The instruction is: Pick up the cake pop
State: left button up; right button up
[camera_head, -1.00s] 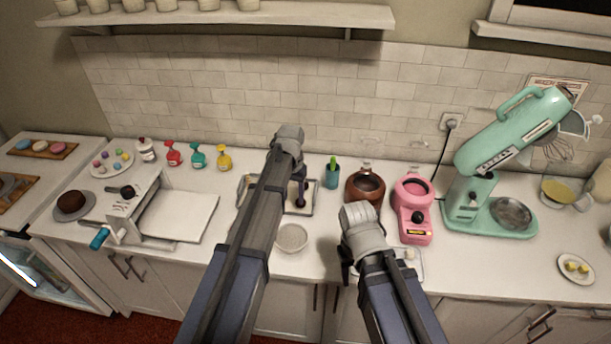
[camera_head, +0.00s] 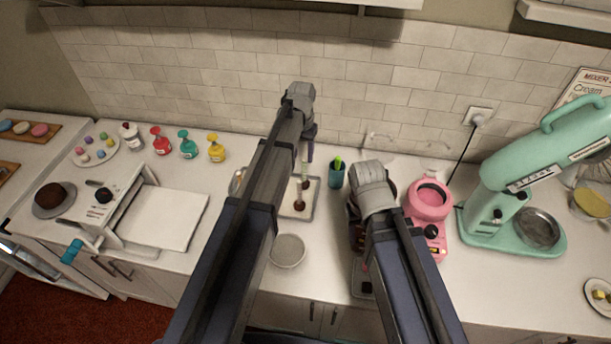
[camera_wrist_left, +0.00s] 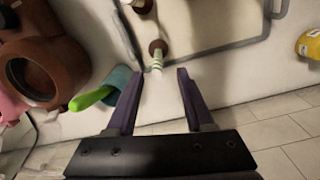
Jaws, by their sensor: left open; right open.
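A cake pop with a brown ball (camera_wrist_left: 157,47) and a green-and-white striped stick is in the left wrist view, its stick end just ahead of the gap between my left fingers. It also shows in the head view, with its brown ball (camera_head: 304,184) over the tray (camera_head: 314,212). A second brown cake pop (camera_wrist_left: 143,5) is cut off at the top of the left wrist view. My left gripper (camera_wrist_left: 160,74) is open and empty. My right gripper (camera_head: 360,245) points down in front of the brown pot, mostly hidden by its wrist.
A turquoise cup (camera_head: 336,175) with a green-handled tool stands right of the tray. The brown pot (camera_wrist_left: 35,75) and pink machine (camera_head: 429,205) are farther right. A bowl (camera_head: 288,250) sits in front. Sauce bottles (camera_head: 188,147) stand back left.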

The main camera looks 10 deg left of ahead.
aim_at(304, 180)
pick_arm(q)
jog(key=f+b, duration=0.8)
jog(key=shift+d, duration=0.2)
pick_arm(e)
notch_tip(304, 180, down, 8)
jog(key=shift+r, duration=0.1)
pick_arm(q)
jog(key=shift+r, duration=0.1)
grip_shut()
dwell(1.2)
